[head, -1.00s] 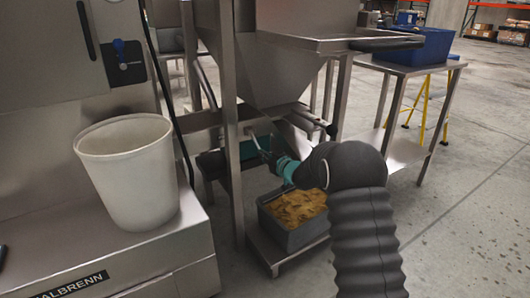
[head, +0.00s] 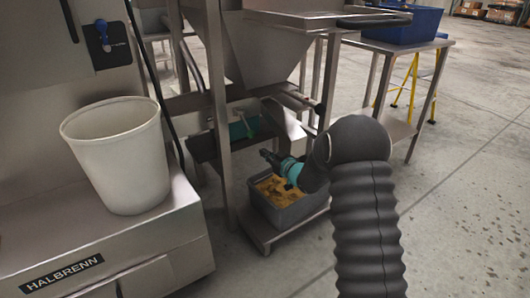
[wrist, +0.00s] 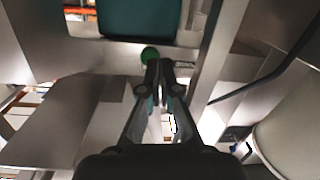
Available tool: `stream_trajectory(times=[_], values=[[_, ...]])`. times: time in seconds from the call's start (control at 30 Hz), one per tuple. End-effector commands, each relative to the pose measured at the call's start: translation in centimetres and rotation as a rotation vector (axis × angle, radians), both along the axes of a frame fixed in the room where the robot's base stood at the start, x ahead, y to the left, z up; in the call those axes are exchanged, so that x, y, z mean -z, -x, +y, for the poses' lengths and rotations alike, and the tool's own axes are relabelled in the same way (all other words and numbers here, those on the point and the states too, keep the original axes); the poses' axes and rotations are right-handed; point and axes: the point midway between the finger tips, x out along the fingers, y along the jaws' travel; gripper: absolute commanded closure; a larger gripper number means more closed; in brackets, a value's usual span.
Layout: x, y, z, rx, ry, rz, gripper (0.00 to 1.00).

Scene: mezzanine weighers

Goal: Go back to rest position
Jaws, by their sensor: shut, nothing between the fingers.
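My gripper (head: 266,154) shows in the head view at the end of my dark arm, above a grey bin of yellow-brown pieces (head: 286,217) under the steel hopper (head: 262,55). In the wrist view my gripper (wrist: 162,66) has its two fingers together, with nothing seen between them.
A white bucket (head: 122,160) stands on the steel machine at left. A steel table (head: 408,68) with a blue bin (head: 402,28) is at back right. Hopper legs (head: 219,120) stand close around my gripper. The floor at right is clear.

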Motion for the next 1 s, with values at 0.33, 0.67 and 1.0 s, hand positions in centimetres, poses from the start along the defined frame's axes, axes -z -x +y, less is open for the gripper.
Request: stream_trajectory(times=[0.33,0.67,1.0], values=[[2.1,-0.4,-1.2,0.05,0.078,0.063,1.0],[10.9,5.6,-9.2,0.34,0.344,0.531,1.0],[4.3,18.9,-14.9,0.558,0.459,0.919,1.0]])
